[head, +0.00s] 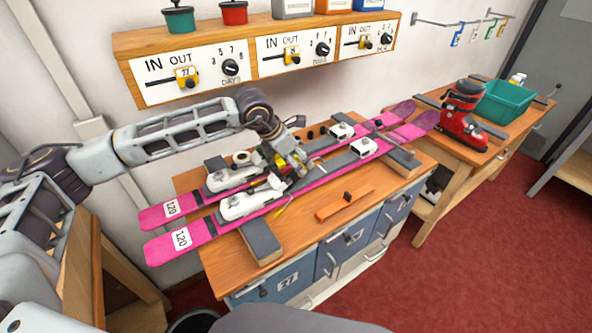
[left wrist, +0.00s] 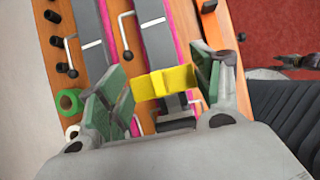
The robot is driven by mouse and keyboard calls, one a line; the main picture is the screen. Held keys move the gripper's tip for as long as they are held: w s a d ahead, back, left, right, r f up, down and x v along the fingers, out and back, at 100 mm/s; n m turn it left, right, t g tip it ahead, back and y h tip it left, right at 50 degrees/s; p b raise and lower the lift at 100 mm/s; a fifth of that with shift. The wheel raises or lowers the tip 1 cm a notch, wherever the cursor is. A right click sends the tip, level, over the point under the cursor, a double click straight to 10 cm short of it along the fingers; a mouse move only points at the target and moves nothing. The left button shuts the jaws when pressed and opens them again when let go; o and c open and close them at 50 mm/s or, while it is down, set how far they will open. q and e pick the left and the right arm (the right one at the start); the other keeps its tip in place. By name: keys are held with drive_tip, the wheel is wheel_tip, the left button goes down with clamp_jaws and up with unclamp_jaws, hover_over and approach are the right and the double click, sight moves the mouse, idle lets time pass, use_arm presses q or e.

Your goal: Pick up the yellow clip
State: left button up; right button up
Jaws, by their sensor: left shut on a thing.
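The yellow clip (left wrist: 165,82) spans the gap between the green pads of my left gripper (left wrist: 160,86) in the left wrist view. The left gripper is shut on it. In the head view my left gripper (head: 289,167) is over the bench, at the middle of two pink skis (head: 166,213). There the fingers partly hide the clip, and I cannot tell its height above the bench. My right gripper is not in view.
White bindings (head: 240,204) sit on the skis close to the gripper. An orange bar (head: 344,200) lies at the front of the bench. A shelf with dials (head: 231,67) hangs behind. A red boot (head: 463,115) and a green bin (head: 504,103) stand on the right-hand table.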

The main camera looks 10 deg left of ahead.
sight(296, 156)
use_arm(q)
drive_tip(key=shift+r, duration=1.75)
drive_tip(key=shift+r, duration=0.25)
drive_tip(key=shift+r, duration=0.4)
